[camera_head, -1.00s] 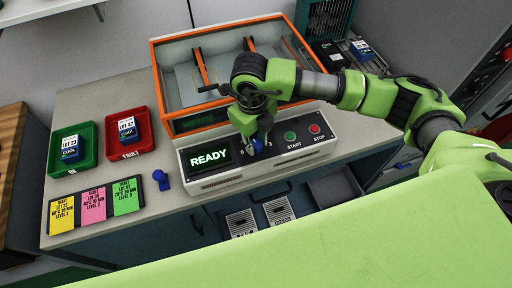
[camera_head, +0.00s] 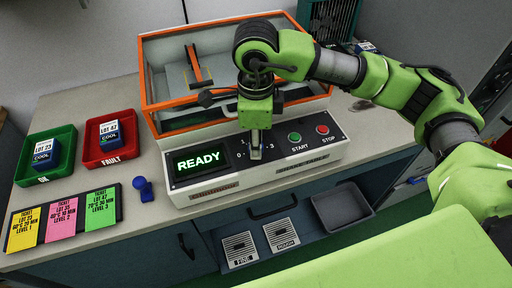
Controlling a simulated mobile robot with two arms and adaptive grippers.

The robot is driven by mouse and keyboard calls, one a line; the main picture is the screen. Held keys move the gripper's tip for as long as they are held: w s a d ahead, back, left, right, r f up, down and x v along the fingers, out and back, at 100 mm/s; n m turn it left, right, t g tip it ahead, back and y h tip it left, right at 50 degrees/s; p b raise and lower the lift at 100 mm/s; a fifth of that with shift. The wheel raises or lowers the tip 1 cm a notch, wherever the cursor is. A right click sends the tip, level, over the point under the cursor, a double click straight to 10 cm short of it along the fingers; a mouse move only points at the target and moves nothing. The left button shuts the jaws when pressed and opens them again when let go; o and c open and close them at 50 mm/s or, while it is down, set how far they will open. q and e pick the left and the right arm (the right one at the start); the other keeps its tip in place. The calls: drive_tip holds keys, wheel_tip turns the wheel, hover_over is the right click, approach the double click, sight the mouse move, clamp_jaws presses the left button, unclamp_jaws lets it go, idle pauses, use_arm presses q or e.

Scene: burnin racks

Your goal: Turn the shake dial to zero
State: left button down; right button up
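The shake machine (camera_head: 310,157) has an orange-framed clear chamber and a front panel with a lit READY screen (camera_head: 200,160). The shake dial sits on the panel right of the screen, with numbers around it; it is mostly hidden behind my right gripper (camera_head: 256,150). My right gripper points down onto the dial's spot, its fingertips at or right by the panel. Whether its fingers are closed on the dial is too small to tell. My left gripper is not in view.
A green START button (camera_head: 295,137) and a red STOP button (camera_head: 322,129) are close right of the gripper. Left on the counter are a green tray (camera_head: 66,165), a red tray (camera_head: 131,150), ticket cards (camera_head: 62,222) and a blue object (camera_head: 144,189). An open drawer (camera_head: 318,222) is below.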

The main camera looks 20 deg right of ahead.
drive_tip(key=shift+n, duration=0.3)
drive_tip(key=o, duration=1.1)
drive_tip(key=shift+r, duration=0.15)
